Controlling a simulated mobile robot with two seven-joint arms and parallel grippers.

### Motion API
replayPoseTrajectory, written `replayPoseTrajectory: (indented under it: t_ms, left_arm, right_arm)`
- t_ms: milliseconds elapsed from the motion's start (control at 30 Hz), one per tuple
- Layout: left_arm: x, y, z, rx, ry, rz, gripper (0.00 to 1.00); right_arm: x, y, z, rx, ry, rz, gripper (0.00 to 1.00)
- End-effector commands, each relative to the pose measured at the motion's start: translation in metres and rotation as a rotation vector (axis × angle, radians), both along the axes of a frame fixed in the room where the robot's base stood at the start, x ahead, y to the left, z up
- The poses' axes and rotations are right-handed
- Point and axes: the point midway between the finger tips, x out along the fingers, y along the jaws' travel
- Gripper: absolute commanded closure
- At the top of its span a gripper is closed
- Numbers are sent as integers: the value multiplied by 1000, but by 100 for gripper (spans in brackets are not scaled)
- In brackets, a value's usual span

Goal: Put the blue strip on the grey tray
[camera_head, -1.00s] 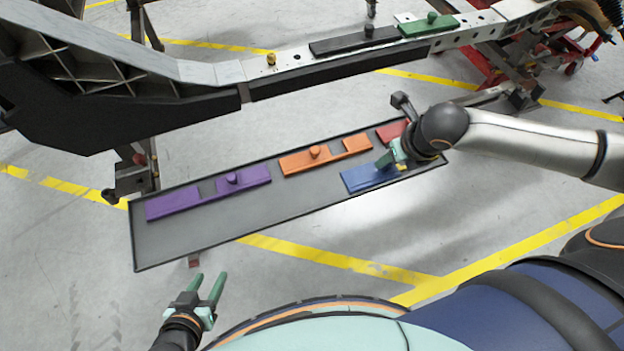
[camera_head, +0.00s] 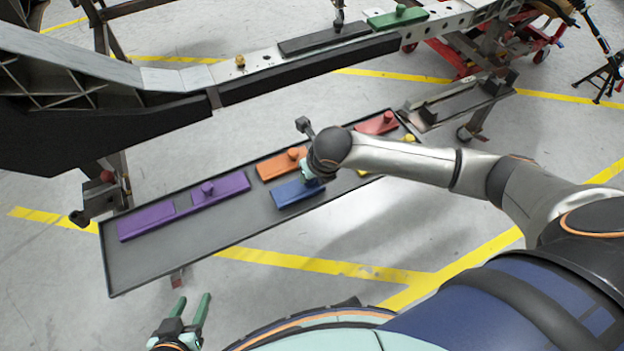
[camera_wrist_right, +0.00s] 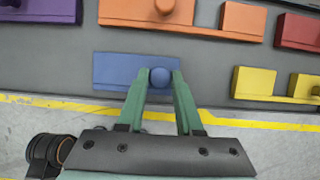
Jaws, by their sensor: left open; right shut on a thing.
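The blue strip (camera_head: 297,193) is a flat bar with a round knob, held over the near side of the grey tray (camera_head: 160,257), in front of the orange strip (camera_head: 284,163). It also shows in the right wrist view (camera_wrist_right: 120,70). My right gripper (camera_wrist_right: 158,80) is shut on the blue strip's knob; in the head view my own wrist hides its fingers. I cannot tell whether the strip touches the tray. My left gripper (camera_head: 193,301) is open and empty, low in the head view, in front of the tray and apart from it.
Purple strips (camera_head: 222,189) lie on the tray's left part, red (camera_head: 377,123) and yellow (camera_wrist_right: 253,82) pieces on its right. Bare tray shows at the near left. Behind stands the chassis beam (camera_head: 260,65) with a black strip (camera_head: 322,38) and a green strip (camera_head: 398,18).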

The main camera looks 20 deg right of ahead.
Motion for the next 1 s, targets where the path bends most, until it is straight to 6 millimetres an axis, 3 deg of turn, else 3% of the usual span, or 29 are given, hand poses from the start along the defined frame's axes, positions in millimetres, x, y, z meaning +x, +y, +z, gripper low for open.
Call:
replayPoseTrajectory:
  t_ms: [33, 100, 433, 467, 500, 700, 1000]
  left_arm:
    - [-1, 1, -7, 2, 4, 1, 50]
    - [-3, 3, -10, 5, 9, 2, 50]
    - [-6, 4, -9, 10, 16, 2, 50]
    - [-6, 4, -9, 10, 15, 2, 50]
    - [-6, 4, -9, 10, 14, 2, 50]
    - [-5, 4, -9, 9, 11, 1, 50]
    - [-2, 3, -7, 8, 4, 1, 50]
  right_arm:
    - [-1, 0, -12, 0, 3, -1, 100]
    - [-1, 0, -16, 1, 1, 0, 100]
    - [0, 0, -17, 0, 0, 0, 100]
    - [0, 0, -17, 0, 0, 0, 63]
    - [0, 0, -17, 0, 0, 0, 59]
    - [-1, 0, -17, 0, 1, 0, 36]
    - [-1, 0, -15, 1, 0, 1, 35]
